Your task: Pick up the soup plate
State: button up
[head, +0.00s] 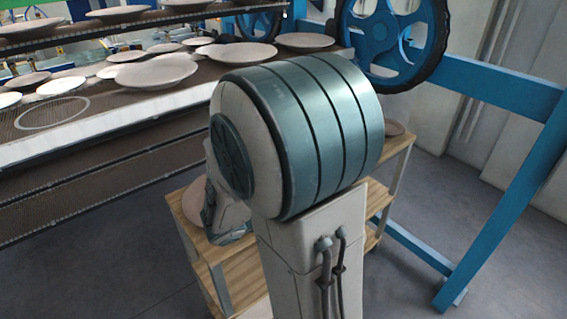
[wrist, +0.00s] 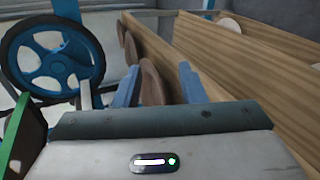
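A brown-pink plate (wrist: 152,84) shows nearly edge-on in the wrist view, in the gap between the two blue-grey fingers of my gripper (wrist: 158,82). The fingers are apart, with room beside the plate; I cannot tell whether either touches it. In the head view a similar plate (head: 187,207) lies on the top board of a wooden shelf unit (head: 242,264), partly hidden by my arm. My gripper's fingers are hidden there behind my arm. I cannot tell which plate is the soup plate.
More plates (wrist: 127,42) stand along the wooden boards (wrist: 215,75) in the wrist view. In the head view, a dryer rack (head: 120,125) holds several pale plates (head: 157,72) at upper left. A blue wheel (head: 400,40) and blue frame (head: 500,200) stand at right.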

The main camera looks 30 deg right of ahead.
jog(key=w+f+n+t, duration=0.1)
jog(key=w, duration=0.1)
jog(key=w+f+n+t+b, duration=0.1)
jog(key=w+t, duration=0.1)
jog(key=w+f+n+t+h, duration=0.1)
jog(key=w+t, duration=0.1)
jog(key=w, duration=0.1)
jog(key=shift+w+a+f+n, duration=0.1)
jog(key=shift+a+f+n, duration=0.2)
jog(key=shift+w+d, duration=0.15)
jog(key=shift+w, duration=0.05)
jog(key=p+x, duration=0.1)
jog(key=x, duration=0.7)
jog(key=shift+w+d+f, duration=0.15)
jog(key=p+x, duration=0.1)
jog(key=x, duration=0.4)
jog(key=shift+f, duration=0.15)
jog(key=shift+c, duration=0.4)
grip_shut()
